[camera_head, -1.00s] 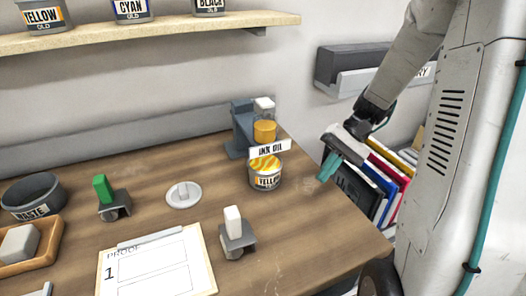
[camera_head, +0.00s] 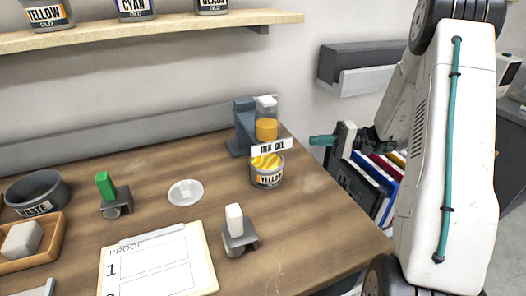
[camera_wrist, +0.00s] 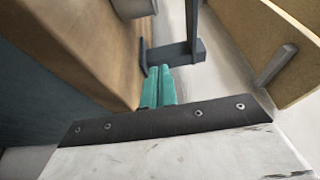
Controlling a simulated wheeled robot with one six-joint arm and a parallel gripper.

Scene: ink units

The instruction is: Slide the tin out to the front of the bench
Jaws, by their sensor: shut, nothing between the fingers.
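The tin is an open can of yellow ink (camera_head: 267,178) with a "YELLOW" label. It stands upright on the wooden bench (camera_head: 150,218), toward its back right, just in front of the ink oil dispenser (camera_head: 243,132). My gripper (camera_head: 318,140) has teal fingers and is to the right of the tin, apart from it, near the bench's right edge and pointing left. In the wrist view my teal fingertips (camera_wrist: 159,86) are together with nothing between them. The tin cannot be made out in the wrist view.
A shelf (camera_head: 170,32) with several old tins hangs above. A rack of folders (camera_head: 365,180) stands right of the bench.

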